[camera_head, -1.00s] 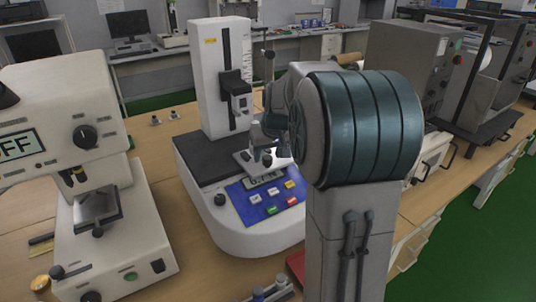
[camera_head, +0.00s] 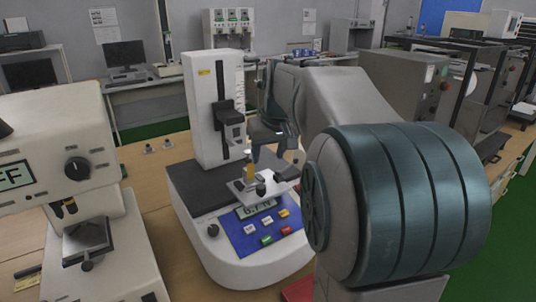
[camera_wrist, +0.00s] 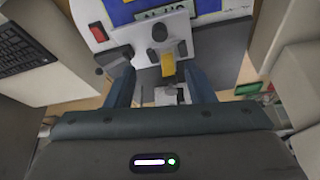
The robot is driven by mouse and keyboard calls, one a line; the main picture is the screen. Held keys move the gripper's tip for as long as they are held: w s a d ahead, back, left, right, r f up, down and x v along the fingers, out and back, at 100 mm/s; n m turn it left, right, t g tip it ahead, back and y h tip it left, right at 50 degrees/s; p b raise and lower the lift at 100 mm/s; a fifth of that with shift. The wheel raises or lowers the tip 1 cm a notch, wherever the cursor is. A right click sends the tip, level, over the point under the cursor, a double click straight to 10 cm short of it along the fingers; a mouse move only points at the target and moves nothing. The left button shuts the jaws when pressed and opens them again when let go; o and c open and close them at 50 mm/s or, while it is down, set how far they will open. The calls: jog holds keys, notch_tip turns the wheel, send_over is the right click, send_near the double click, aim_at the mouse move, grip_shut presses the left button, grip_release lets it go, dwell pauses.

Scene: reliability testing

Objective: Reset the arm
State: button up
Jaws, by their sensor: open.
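My gripper (camera_wrist: 161,90) is open, with its two dark fingers apart in the wrist view. In the head view it is over the white testing machine (camera_head: 214,110), partly hidden by my arm. A small yellow piece (camera_wrist: 168,68) shows just beyond the fingertips, and no finger visibly touches it. In the head view the yellow piece (camera_head: 249,171) stands upright on the machine's light grey stage plate (camera_head: 238,187). My arm's large teal joint fills the lower right of the head view.
A second white instrument (camera_head: 50,130) stands on the left of the wooden bench. Grey metal cabinets (camera_head: 405,85) stand at the back right. A keyboard (camera_wrist: 28,52) shows at the left of the wrist view. The machine's column rises close to my gripper.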

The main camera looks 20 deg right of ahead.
jog(key=s+a+f, duration=0.4)
jog(key=s, duration=0.3)
jog(key=s+a+f+g, duration=0.1)
jog(key=s+a+f, duration=0.3)
jog(key=s, duration=0.3)
jog(key=s+a+f+p, duration=0.1)
jog(key=s+a+f, duration=0.2)
jog(key=s+f, duration=0.2)
jog(key=s, duration=0.2)
jog(key=shift+s+a+f+g, duration=0.15)
jog(key=shift+s+a+g, duration=0.25)
dwell(0.3)
